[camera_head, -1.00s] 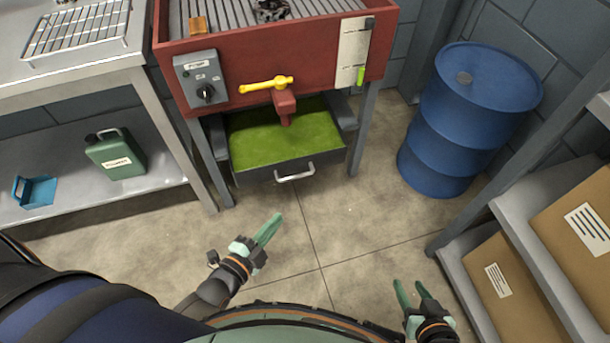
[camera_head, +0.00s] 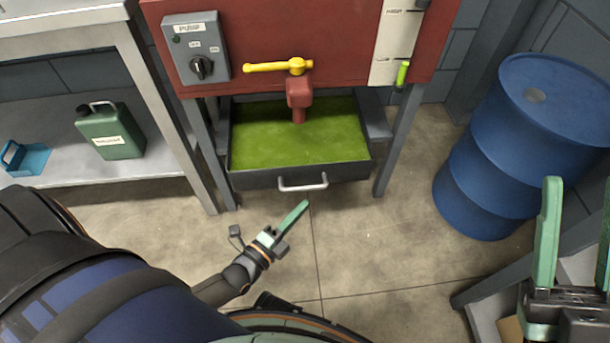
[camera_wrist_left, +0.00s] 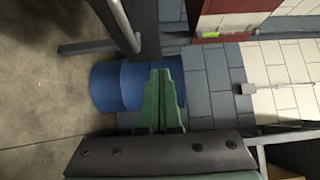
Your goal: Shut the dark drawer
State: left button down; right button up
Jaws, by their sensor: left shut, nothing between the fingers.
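The dark drawer (camera_head: 262,179) is pulled out below the red tank and is filled with green liquid. Its silver handle (camera_head: 303,184) is on the front face. My left gripper (camera_head: 303,206) is shut and empty, just below and in front of the handle, apart from it in the head view. In the left wrist view, the shut green fingers (camera_wrist_left: 160,82) point toward the dark drawer front (camera_wrist_left: 146,25), with the metal handle (camera_wrist_left: 119,20) beside it. My right gripper (camera_head: 580,185) is open and empty at the lower right, away from the drawer.
The red tank (camera_head: 340,60) has a yellow-handled valve (camera_head: 297,66) and spout over the drawer. Its legs (camera_head: 396,140) flank the drawer. A blue barrel (camera_head: 500,160) stands to the right. A metal shelf with a green canister (camera_head: 110,132) is at the left. The floor in front is clear.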

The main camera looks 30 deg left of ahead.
pick_arm(q)
jog(key=w+b, duration=0.1)
jog(key=w, duration=0.2)
jog(key=w+d+b, duration=0.1)
jog(key=w, duration=0.5)
jog(key=shift+d+f+b, duration=0.1)
jog(key=shift+d+b, duration=0.3)
jog(key=shift+w+a+b, duration=0.5)
jog(key=shift+w+a, duration=0.35)
jog(key=shift+w, duration=0.05)
jog(key=shift+w+a, duration=0.3)
jog(key=shift+w, duration=0.2)
pick_arm(e)
jog(key=shift+m, duration=0.4)
jog(key=f, duration=0.4)
jog(key=shift+w+a+f, duration=0.15)
jog(key=shift+a+f, duration=0.05)
jog(key=shift+f, duration=0.2)
